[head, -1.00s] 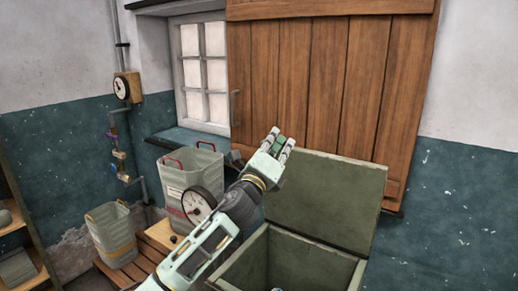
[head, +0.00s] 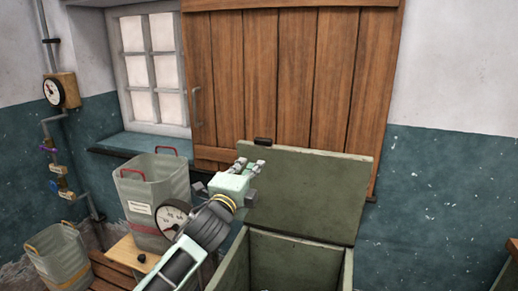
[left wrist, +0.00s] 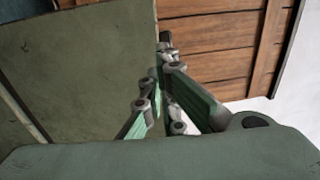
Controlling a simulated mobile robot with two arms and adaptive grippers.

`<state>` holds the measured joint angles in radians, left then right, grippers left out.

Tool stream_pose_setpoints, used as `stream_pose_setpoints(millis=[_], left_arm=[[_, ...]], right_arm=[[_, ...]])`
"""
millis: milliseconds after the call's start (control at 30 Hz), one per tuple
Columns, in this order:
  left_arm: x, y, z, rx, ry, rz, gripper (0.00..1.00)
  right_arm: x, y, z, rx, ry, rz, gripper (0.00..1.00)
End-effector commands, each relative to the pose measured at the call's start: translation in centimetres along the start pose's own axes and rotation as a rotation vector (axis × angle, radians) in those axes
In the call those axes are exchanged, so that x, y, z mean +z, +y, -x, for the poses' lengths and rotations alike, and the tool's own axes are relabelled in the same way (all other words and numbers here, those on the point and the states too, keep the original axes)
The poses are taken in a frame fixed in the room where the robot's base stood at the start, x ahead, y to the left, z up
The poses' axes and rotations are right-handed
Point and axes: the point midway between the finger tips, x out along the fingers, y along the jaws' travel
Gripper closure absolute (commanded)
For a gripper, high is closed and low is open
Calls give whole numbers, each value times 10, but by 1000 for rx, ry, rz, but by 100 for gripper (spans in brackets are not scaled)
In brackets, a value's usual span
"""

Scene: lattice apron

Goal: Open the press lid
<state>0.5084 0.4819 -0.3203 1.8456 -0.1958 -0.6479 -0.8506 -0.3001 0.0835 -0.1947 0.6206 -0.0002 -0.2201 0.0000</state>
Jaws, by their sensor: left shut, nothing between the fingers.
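The press lid (head: 308,200) is a flat olive-green panel. It stands raised, leaning back at the rear of the green press box (head: 298,262), whose top is open. A small dark block (head: 263,141) sits on the lid's upper edge. My left gripper (head: 256,166) is shut and empty at the lid's upper left, in front of its face; whether it touches cannot be told. In the left wrist view the closed fingers (left wrist: 163,66) lie along the lid's edge, with the lid (left wrist: 85,75) filling the left side. My right gripper is out of view.
A wooden shutter (head: 290,80) and a window (head: 152,68) are behind. The wall at right is clear.

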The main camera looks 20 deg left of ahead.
Motion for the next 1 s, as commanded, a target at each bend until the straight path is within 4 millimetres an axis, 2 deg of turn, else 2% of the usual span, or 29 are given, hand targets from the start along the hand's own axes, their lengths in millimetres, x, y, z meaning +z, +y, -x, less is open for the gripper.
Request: stream_pose_setpoints(millis=[100, 300, 500, 700, 1000], left_arm=[[0, -4, -23, 0, -1, 1, 100], [0, -4, -56, 0, -1, 0, 100], [0, -2, -79, 0, 0, -1, 100], [0, -1, -89, -1, 0, -2, 100], [0, 0, -91, -1, 0, -2, 100]], right_arm=[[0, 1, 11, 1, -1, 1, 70], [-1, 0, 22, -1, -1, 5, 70], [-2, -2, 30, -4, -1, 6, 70], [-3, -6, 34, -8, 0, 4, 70], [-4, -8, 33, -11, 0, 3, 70]])
